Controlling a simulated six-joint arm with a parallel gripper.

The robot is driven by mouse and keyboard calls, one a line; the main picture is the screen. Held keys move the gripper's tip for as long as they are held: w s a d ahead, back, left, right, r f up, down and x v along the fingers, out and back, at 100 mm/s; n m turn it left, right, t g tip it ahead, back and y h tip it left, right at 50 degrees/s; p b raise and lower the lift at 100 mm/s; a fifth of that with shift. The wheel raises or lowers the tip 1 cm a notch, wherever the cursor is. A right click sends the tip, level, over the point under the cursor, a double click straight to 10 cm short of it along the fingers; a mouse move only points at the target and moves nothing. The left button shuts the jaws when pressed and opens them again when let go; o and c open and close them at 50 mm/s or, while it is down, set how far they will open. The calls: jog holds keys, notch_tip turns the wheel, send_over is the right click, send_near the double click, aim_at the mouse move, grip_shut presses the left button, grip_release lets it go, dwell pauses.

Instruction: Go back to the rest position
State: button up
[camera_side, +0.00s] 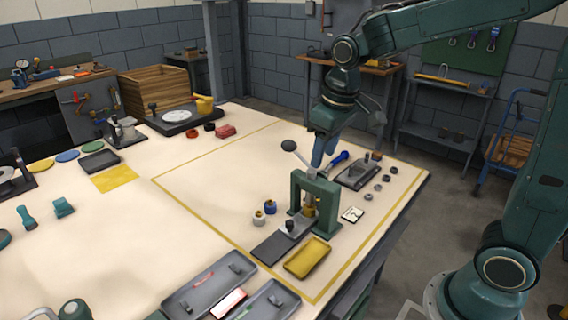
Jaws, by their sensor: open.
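My gripper (322,158) points down over the back right part of the cream table (130,220), behind the green press (325,188). It looks empty, with nothing seen between its fingers. The fingertips are small and partly overlap the scene behind the press, so their exact height above the table cannot be told. A blue-handled tool (339,158) lies close to the right of the fingers, beside a dark grey tray (358,175).
The press lever (290,147) sticks up just left of my gripper. A yellow tray (307,258), a dark pad (270,248) and a grey casing tray (208,286) lie in front. Several small rings lie at right.

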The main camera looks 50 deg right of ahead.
jog(key=s+a+r+m+t, duration=0.1)
jog(key=s+r+t, duration=0.2)
jog(key=s, duration=1.4)
jog(key=shift+s+r, duration=0.2)
jog(key=shift+s, duration=0.15)
